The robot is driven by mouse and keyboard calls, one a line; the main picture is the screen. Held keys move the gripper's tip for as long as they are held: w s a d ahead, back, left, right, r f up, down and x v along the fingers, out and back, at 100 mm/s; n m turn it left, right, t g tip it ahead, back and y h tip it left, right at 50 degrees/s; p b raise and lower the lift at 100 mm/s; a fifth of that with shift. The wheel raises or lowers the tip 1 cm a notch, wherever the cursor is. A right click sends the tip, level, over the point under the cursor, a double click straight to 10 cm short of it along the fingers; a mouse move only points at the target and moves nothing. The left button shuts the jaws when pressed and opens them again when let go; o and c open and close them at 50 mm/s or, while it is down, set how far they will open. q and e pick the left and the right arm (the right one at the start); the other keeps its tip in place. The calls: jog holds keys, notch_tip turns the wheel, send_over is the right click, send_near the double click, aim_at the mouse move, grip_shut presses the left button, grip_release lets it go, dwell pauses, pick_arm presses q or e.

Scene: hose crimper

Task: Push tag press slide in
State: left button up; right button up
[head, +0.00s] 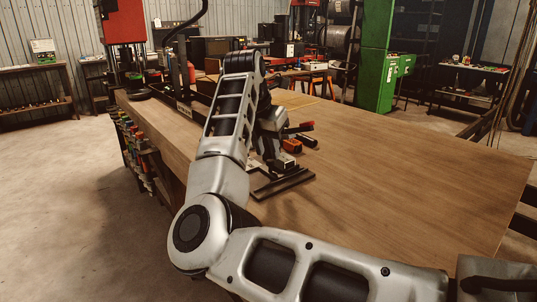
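My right arm comes in from the bottom right, bends at the left and reaches forward over the wooden table. My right gripper (270,143) is at its far end, partly hidden behind my own forearm. It is low over a small device with a dark flat base (284,183), which looks like the tag press. My arm and gripper hide much of this device, and its slide cannot be made out. I cannot tell whether the gripper touches it or whether its fingers are open. My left gripper is not in view.
Orange and black objects (291,145) and a red-tipped piece (306,126) are close to the right of my gripper. The wooden table (420,185) is clear to the right. A red machine (123,22) stands at the back left, and a green cabinet (374,65) stands behind the table.

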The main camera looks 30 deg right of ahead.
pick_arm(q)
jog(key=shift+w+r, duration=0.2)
pick_arm(e)
jog(key=shift+x, duration=1.4)
jog(key=shift+c, duration=0.4)
